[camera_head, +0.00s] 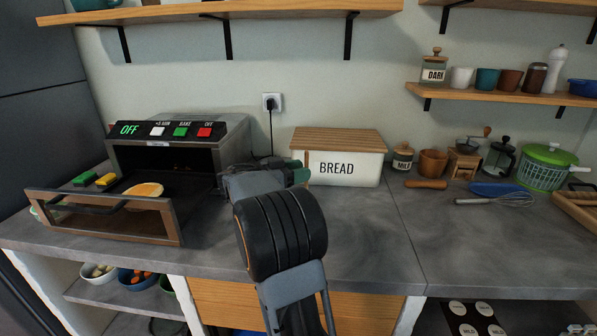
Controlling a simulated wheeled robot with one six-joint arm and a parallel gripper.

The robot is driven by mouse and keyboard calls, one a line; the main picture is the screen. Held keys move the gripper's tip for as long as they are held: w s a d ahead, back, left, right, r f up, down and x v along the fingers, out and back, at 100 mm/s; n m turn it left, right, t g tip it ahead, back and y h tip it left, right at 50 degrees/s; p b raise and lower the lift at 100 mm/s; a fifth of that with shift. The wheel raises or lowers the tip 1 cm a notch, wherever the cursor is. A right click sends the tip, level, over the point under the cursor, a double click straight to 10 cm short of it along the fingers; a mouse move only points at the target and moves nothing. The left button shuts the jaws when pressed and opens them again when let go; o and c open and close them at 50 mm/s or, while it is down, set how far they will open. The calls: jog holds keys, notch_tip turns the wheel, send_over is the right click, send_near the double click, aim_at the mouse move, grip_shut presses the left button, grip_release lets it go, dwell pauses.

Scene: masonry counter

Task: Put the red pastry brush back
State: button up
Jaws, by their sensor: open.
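I cannot make out a red pastry brush with certainty. A thin upright brown stick (306,163) shows just past my gripper, against the left front of the white bread box (345,169); I cannot tell whether it is the brush's handle. My gripper (298,174) is open over the counter, in front of the bread box's left end. My wrist hides part of the counter, and the fingertips are small and partly hidden.
A toaster oven (180,150) stands at left, its door (105,216) down with a pan of food inside. At right lie a wooden-handled tool (425,184), a whisk (500,200) and a green salad spinner (546,167). The counter (375,235) front is clear.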

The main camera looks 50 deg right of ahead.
jog(key=v, duration=0.7)
jog(key=shift+a, duration=0.25)
jog(key=shift+r, duration=0.2)
